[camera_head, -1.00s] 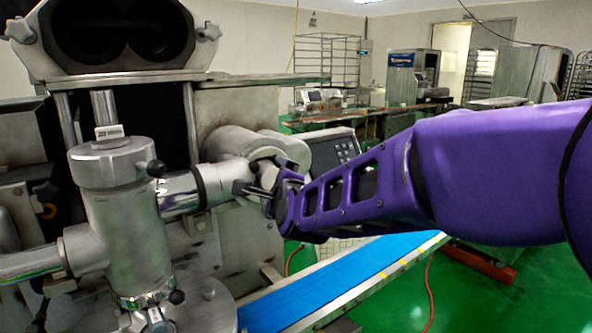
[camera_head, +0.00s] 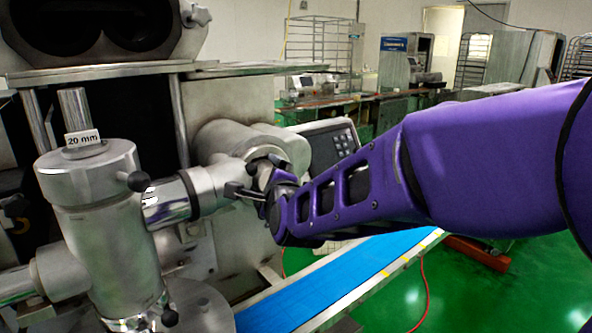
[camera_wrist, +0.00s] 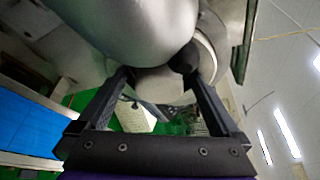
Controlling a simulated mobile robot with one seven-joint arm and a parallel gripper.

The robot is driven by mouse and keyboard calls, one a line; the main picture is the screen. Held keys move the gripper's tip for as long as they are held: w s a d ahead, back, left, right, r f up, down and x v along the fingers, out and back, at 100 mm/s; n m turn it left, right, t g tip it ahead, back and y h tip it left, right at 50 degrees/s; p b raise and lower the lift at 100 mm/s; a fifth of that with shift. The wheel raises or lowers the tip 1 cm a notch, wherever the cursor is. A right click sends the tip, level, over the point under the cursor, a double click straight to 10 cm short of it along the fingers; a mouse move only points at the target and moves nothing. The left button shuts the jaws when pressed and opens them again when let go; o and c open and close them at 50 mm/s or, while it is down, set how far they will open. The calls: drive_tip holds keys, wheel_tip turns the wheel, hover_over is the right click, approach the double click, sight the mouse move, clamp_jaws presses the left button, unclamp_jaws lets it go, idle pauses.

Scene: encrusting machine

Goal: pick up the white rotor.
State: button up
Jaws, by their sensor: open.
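I cannot make out a part that is clearly the white rotor in either view. A small white block marked "20 mm" (camera_head: 82,138) sits on top of the upright metal cylinder (camera_head: 95,190) at the left of the head view. My gripper (camera_head: 243,191) is open beside the machine's horizontal metal pipe, to the right of the cylinder. In the wrist view my gripper (camera_wrist: 157,72) has its two dark fingers apart, with a large smooth metal part (camera_wrist: 150,30) beyond the tips. Nothing is clearly held between them. My forearm hides part of the machine's side.
A control panel with keys (camera_head: 330,145) stands just behind my gripper. A blue conveyor belt (camera_head: 330,285) runs below my arm. Dark twin hopper openings (camera_head: 90,22) sit above the cylinder. Green floor (camera_head: 480,295) is open at the lower right.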

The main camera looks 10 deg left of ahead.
clamp_jaws()
drive_tip(key=shift+r, duration=0.1)
idle(0.3)
drive_tip(key=shift+w+r, duration=0.1)
drive_tip(key=shift+r, duration=0.1)
